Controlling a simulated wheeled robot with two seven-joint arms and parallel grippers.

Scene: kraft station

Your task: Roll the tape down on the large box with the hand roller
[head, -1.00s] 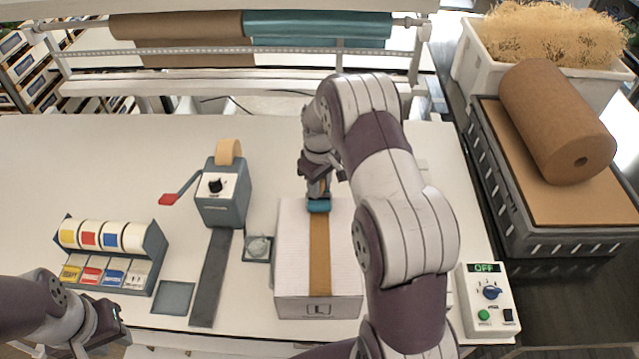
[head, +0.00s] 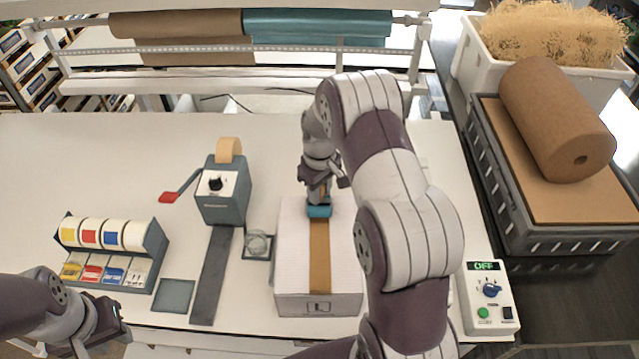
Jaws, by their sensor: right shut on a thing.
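The large box (head: 290,262) is a white carton on the table, in the middle of the head view. A brown strip of tape (head: 320,262) runs along its top and a little down its front face. The hand roller (head: 319,211) has a teal roller, which is on or just above the tape near the far part of the box top. My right gripper (head: 319,188) is shut on the hand roller, above the far part of the box. My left gripper (head: 122,322) is at the lower left, away from the box; its finger gap is not clear.
A tape dispenser (head: 222,190) with a red-handled lever stands left of the box. A label rack (head: 110,250) is further left. A control box (head: 486,298) reading OFF sits at the right front. The table's back left is clear.

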